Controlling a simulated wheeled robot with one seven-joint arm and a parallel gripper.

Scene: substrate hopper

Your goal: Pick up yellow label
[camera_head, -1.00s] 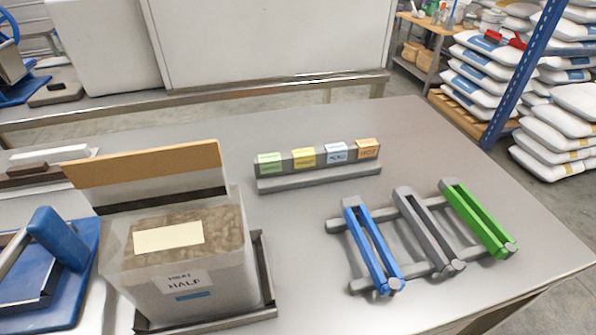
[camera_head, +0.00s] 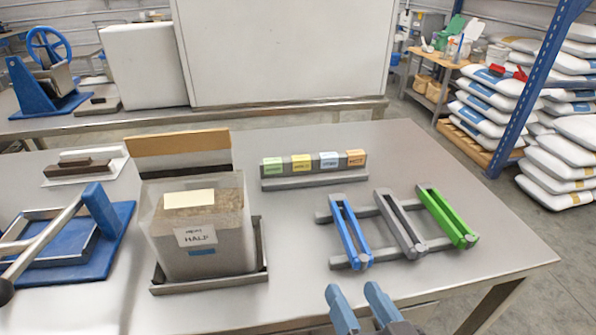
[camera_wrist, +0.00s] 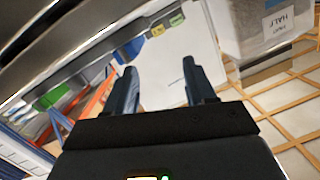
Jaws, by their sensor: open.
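The yellow label (camera_head: 301,162) sits second from the left on a grey label rack (camera_head: 314,182) at the back middle of the table. A green label (camera_head: 273,165) is to its left, and a blue-white label (camera_head: 329,160) and an orange label (camera_head: 356,158) are to its right. My gripper (camera_head: 352,290) is open and empty at the bottom of the head view, well in front of the rack. In the wrist view my gripper (camera_wrist: 158,80) also shows apart-fingered, with the yellow label (camera_wrist: 158,30) small beyond it.
A clear bin marked HALF (camera_head: 200,255) stands in a grey tray left of the rack. Blue, grey and green tongs-like holders (camera_head: 400,225) lie on a frame at the right. A blue press (camera_head: 100,240) is at far left. Bare table lies between bin and frame.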

